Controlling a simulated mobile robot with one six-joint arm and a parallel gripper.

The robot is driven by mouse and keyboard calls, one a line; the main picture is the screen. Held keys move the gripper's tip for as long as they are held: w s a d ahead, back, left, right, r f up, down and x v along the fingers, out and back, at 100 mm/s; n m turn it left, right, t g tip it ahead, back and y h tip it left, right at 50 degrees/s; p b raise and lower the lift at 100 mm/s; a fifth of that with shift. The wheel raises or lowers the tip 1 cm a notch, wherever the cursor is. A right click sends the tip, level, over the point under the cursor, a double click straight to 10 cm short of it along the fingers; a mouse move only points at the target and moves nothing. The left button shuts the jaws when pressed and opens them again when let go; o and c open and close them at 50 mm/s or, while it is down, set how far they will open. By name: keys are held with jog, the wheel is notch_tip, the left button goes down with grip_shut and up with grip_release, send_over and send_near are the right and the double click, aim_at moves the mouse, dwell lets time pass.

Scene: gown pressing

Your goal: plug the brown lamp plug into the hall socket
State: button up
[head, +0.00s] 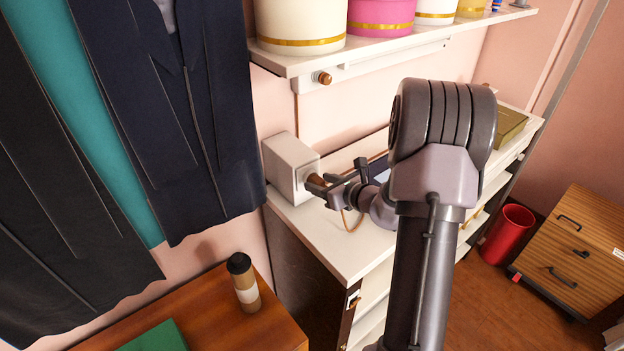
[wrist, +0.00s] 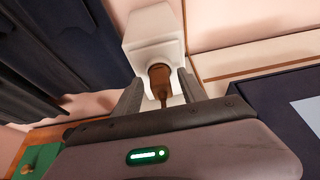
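A brown plug (head: 315,183) sits against the front face of a white box-shaped socket (head: 288,163) on the cabinet top. In the wrist view the plug (wrist: 160,76) points into the face of the white socket (wrist: 153,22), with no clear gap between them. My gripper (head: 335,186) is just in front of the plug. In the wrist view its two fingers (wrist: 158,84) stand either side of the plug, with a narrow gap on each side. A thin brown cord (head: 352,221) hangs below the gripper. How deep the plug sits is hidden.
Another brown plug (head: 322,78) sits in a white strip under the shelf (head: 400,50) of tubs. Dark and teal garments (head: 170,110) hang at left. A cup (head: 243,282) stands on a wooden table (head: 225,325). A red bin (head: 507,235) and drawers (head: 575,250) are at right.

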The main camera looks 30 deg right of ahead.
jog(key=v, duration=1.7)
jog(key=shift+s, duration=0.2)
